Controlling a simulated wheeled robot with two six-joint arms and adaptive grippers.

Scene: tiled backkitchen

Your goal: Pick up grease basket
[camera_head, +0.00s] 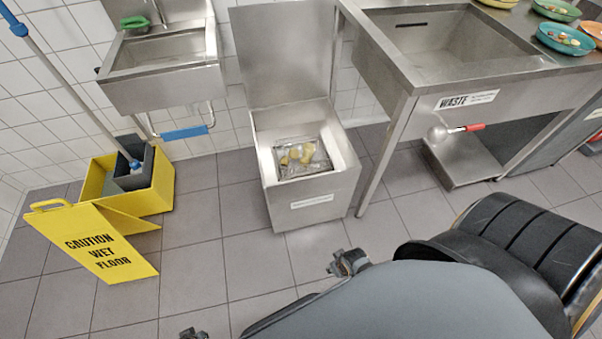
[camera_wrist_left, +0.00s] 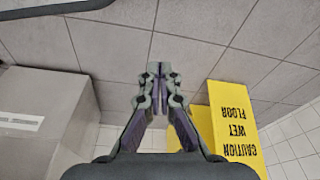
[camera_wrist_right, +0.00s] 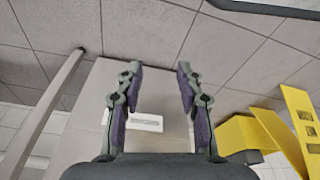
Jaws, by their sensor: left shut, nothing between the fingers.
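The grease basket (camera_head: 318,165) sits inside an open steel floor box (camera_head: 312,212) in the head view, with yellowish scraps (camera_head: 296,153) in it. The box's lid (camera_head: 285,50) stands raised at the back. My right gripper (camera_wrist_right: 158,72) is open and empty, its fingers apart, with the labelled box front beyond them in the right wrist view. In the head view, part of it shows in front of the box (camera_head: 350,262). My left gripper (camera_wrist_left: 161,78) is shut and empty, over floor between the box and the yellow sign. Neither wrist view shows the basket.
A yellow wet-floor sign (camera_head: 108,243) and a mop bucket (camera_head: 160,190) stand left of the box. A steel waste table (camera_head: 440,75) stands right, its leg (camera_head: 385,160) close beside the box. A hand sink (camera_head: 165,85) hangs at the back left.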

